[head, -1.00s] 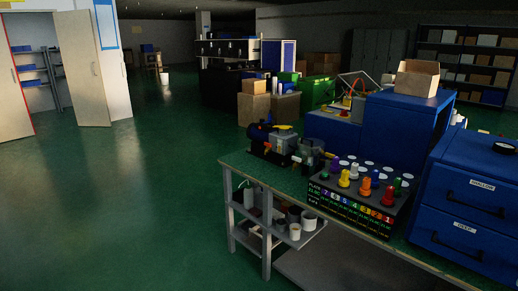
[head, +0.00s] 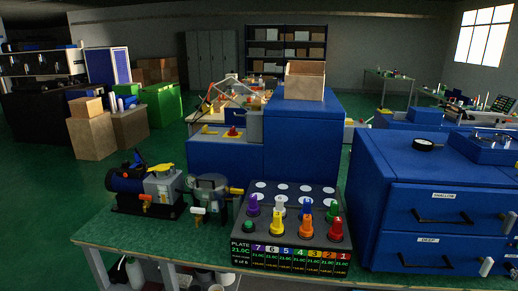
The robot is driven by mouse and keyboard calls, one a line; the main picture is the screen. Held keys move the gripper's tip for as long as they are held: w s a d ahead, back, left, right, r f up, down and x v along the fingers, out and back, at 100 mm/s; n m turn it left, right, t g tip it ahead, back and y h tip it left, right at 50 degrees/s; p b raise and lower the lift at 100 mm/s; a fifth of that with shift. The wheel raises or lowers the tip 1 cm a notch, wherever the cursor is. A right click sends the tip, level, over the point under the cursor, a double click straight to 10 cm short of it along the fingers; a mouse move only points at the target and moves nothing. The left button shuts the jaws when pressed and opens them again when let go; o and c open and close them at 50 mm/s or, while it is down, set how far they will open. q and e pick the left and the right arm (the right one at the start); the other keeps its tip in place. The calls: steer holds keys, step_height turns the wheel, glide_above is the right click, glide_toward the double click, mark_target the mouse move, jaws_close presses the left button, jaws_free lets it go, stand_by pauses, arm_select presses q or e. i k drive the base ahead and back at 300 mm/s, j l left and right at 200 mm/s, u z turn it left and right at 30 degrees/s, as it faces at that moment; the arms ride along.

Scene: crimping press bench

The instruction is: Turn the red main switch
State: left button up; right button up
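I cannot make out for certain which thing is the red main switch. A small red knob-like part (head: 232,132) shows on top of the low blue cabinet behind the green bench, too small to tell its kind. A red peg-like piece (head: 335,229) stands at the right of a dark rack labelled "PLATE" (head: 290,246) on the bench, among other coloured pieces. Neither of my grippers is in view.
The green bench (head: 120,228) spans the front, with a blue and grey pump (head: 145,190) and a clear chamber (head: 208,192) on it. A blue drawer cabinet (head: 440,205) stands at right. A tall blue cabinet (head: 305,140) bears a cardboard box (head: 305,82). Open floor lies at left.

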mark_target(232, 133)
steer(key=i+j+z, duration=0.15)
steer(key=j, duration=0.25)
steer(key=i+j+z, duration=0.2)
steer(key=j, duration=0.25)
steer(key=k+z, duration=0.1)
steer(key=z, duration=0.2)
steer(key=j+z, duration=0.35)
steer(key=z, duration=0.15)
steer(key=j+z, duration=0.75)
steer(key=z, duration=0.2)
